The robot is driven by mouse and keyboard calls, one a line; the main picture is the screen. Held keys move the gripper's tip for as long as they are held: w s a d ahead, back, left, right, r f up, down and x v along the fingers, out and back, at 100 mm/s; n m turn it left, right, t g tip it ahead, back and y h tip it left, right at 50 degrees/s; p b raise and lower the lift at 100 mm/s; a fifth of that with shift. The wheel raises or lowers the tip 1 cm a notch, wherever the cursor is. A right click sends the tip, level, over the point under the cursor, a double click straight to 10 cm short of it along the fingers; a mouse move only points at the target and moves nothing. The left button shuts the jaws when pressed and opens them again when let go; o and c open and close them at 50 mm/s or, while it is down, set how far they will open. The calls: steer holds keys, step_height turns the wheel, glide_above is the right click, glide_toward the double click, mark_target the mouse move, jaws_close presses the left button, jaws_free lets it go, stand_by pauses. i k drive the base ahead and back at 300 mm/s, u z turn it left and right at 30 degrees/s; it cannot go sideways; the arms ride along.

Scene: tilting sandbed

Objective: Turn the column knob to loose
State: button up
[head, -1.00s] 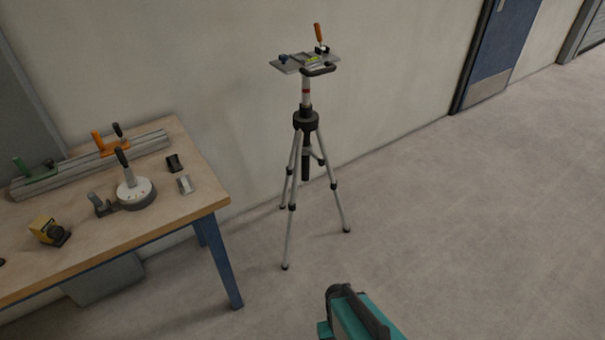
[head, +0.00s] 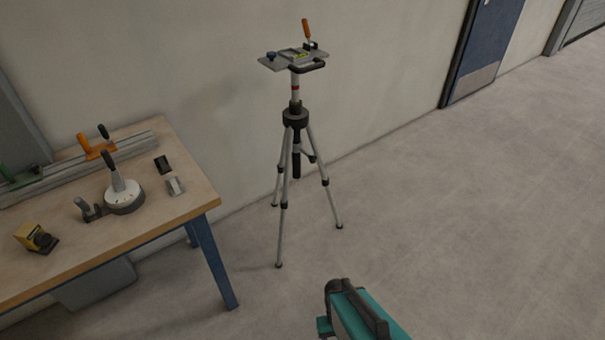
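A tripod (head: 283,168) with silver legs and black joints stands on the floor by the wall. Its centre column (head: 295,87) is light with a red band and rises from a black collar (head: 296,117). A small dark part (head: 311,157) sticks out at the right below the collar; I cannot tell if it is the column knob. A grey plate (head: 292,61) with an orange-handled lever (head: 306,29) sits on top. My teal and black arm (head: 355,315) shows at the bottom, well short of the tripod. My gripper's fingers cannot be made out.
A wooden workbench (head: 170,225) with blue legs stands at the left. It holds a round white-topped device (head: 124,197), a yellow block (head: 35,238) and a metal rail with clamps. Open floor (head: 460,200) lies to the right; a blue door (head: 482,50) is in the back wall.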

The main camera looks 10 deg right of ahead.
mark_target(313, 160)
steer(key=k, duration=0.65)
steer(key=u, duration=0.2)
steer(key=i, duration=0.6)
steer(key=u, duration=0.6)
steer(key=i, duration=0.6)
steer(key=u, duration=0.25)
